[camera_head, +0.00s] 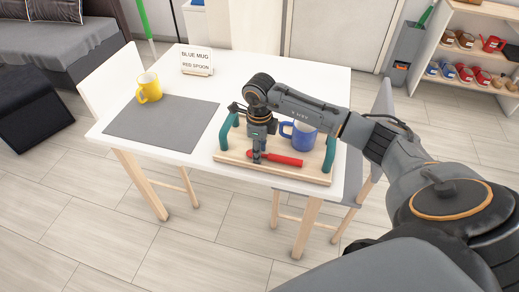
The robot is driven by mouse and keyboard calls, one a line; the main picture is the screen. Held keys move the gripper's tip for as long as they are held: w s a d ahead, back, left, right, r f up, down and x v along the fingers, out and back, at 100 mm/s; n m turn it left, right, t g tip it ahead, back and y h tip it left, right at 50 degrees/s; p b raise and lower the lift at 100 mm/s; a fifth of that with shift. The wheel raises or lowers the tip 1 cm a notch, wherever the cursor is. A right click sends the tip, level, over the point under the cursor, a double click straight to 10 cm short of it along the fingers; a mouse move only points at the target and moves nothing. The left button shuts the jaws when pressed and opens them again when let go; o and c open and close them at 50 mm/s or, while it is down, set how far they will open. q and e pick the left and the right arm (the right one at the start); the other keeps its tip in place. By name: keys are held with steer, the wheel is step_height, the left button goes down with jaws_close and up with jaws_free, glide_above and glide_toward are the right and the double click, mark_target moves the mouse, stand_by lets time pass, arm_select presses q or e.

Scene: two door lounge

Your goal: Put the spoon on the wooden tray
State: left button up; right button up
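The wooden tray (228,155) with two teal handles lies on the near right part of the white table. The red spoon (285,160) is over the tray's front part, lying flat or very close to its surface. My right gripper (257,158) points down over the tray, its fingertips at the left part of the spoon's handle. The fingers overlap in this view, so I cannot tell whether they grip the handle. A blue mug (300,136) stands on the tray behind the spoon, partly hidden by my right arm. My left gripper is not in view.
A sign (196,61) reading "BLUE MUG" and "RED SPOON" stands at the back. Chairs flank the table (240,70). A shelf (470,50) with mugs stands far right.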

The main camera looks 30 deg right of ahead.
step_height(320, 180, up, 12)
steer(key=b, duration=0.1)
steer(key=shift+a, duration=0.1)
stand_by(0.6)
